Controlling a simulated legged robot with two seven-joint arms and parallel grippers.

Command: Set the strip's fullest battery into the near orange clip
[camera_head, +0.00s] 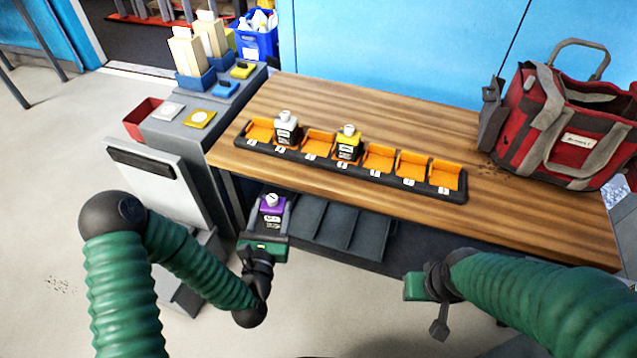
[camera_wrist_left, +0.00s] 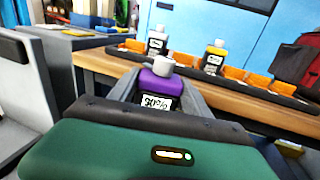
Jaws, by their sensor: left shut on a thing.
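My left gripper (camera_head: 273,207) is shut on a purple-topped battery (camera_head: 271,206) with a dark body and light cap. It holds it upright in front of the table's front edge, below the strip. In the left wrist view the battery (camera_wrist_left: 160,85) has a label that seems to read 90%. A black strip (camera_head: 348,168) of orange clips lies on the table. A white battery (camera_head: 286,128) and a yellow battery (camera_head: 348,144) sit in two clips; their labels are too small to read. The rightmost clip (camera_head: 446,176) is empty. My right gripper (camera_head: 416,287) is at lower right; its fingers are unclear.
A red and grey tool bag (camera_head: 570,125) stands at the table's right. The wooden table (camera_head: 330,100) is bare behind the strip.

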